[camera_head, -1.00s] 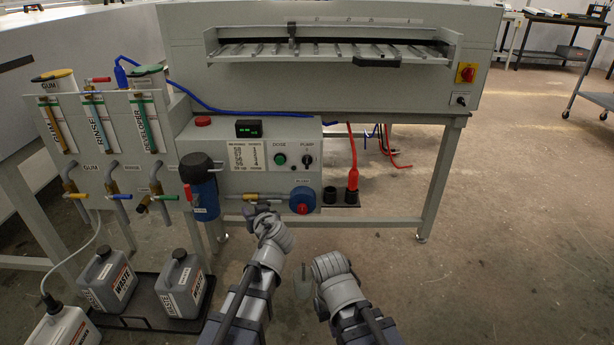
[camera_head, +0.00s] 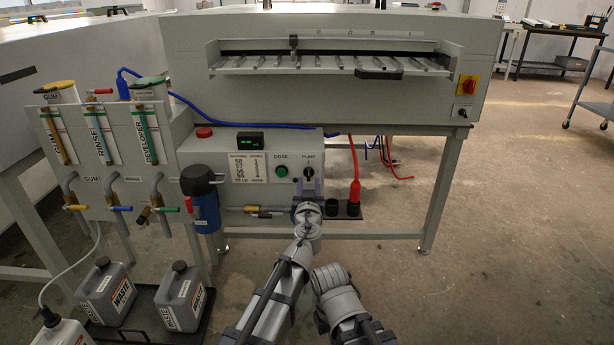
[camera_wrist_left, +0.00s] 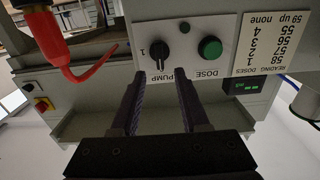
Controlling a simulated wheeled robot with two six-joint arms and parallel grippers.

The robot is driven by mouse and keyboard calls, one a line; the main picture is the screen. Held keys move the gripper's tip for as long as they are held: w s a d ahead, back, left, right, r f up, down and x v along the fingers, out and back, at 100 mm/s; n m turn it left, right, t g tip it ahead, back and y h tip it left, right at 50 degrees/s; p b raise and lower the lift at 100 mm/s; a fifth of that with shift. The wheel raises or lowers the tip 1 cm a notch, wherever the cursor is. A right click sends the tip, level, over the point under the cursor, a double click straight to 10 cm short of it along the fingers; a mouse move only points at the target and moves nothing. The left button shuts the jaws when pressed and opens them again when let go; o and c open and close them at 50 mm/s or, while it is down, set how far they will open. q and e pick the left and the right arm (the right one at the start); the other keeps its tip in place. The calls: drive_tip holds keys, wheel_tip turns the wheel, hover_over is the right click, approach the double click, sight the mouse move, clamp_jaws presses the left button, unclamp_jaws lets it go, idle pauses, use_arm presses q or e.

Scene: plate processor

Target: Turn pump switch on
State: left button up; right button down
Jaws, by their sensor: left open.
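The pump switch is a black rotary knob (camera_head: 309,172) under the PUMP label on the grey control box (camera_head: 230,185). In the left wrist view, which is upside down, the knob (camera_wrist_left: 159,51) has its bar upright, not turned toward the "1" mark at its side. My left gripper (camera_head: 308,193) is just below and in front of the knob. In the left wrist view its fingers (camera_wrist_left: 160,76) are apart and empty, pointing at the knob without visibly touching it. My right arm's links show lower in the head view; its jaws are not visible.
The green DOSE button (camera_head: 281,171) is beside the knob. A red plug with a cable (camera_head: 354,190) stands to the right, and a blue filter housing (camera_head: 205,205) to the left. Valves with colored handles and waste canisters (camera_head: 180,296) are farther left.

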sight(309, 174)
use_arm(q)
drive_tip(key=w, duration=0.4)
drive_tip(key=shift+w, duration=0.4)
clamp_jaws()
